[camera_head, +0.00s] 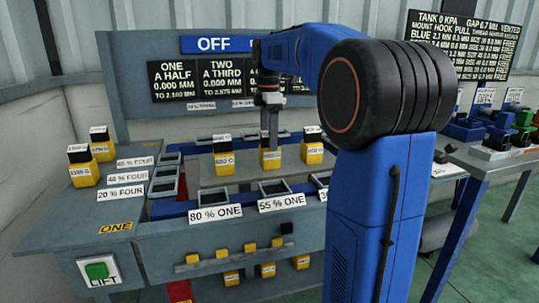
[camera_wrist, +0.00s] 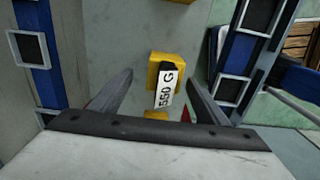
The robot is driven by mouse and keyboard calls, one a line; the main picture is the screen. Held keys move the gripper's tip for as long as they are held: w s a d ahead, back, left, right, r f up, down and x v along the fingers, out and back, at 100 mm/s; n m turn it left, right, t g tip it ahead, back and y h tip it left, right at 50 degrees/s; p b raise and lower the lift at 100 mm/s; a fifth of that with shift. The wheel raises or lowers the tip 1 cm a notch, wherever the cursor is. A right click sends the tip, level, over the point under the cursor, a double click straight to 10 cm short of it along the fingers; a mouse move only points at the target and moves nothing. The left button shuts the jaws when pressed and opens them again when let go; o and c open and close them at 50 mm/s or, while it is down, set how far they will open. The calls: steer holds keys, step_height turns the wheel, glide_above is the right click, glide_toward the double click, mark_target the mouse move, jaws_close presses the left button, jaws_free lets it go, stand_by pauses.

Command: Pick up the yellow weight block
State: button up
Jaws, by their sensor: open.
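Several yellow weight blocks with black tops and white labels stand on the bench. One yellow weight block (camera_head: 270,160) stands in the middle of the row, right below my gripper (camera_head: 269,140). In the wrist view a yellow block (camera_wrist: 158,66) with a black top and a label reading "550 G" lies between the fingers of my gripper (camera_wrist: 161,78). The fingers are apart, one on each side, with a gap to the block in that picture. I cannot tell how far down they reach. Part of the block in the head view is hidden by my gripper.
Neighbouring blocks stand to the left (camera_head: 224,163) and right (camera_head: 312,152) in the row. Another pair (camera_head: 83,172) stands at far left. A blue rail (camera_head: 180,208) with open square frames runs in front. Small yellow blocks (camera_head: 222,254) line a lower ledge.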

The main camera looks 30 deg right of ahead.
mark_target(270, 154)
steer(key=shift+s+f, duration=0.2)
steer(key=shift+f, duration=1.35)
steer(key=shift+s+f, duration=0.2)
steer(key=shift+f, duration=1.35)
steer(key=c, duration=1.6)
steer(key=shift+r, duration=0.1)
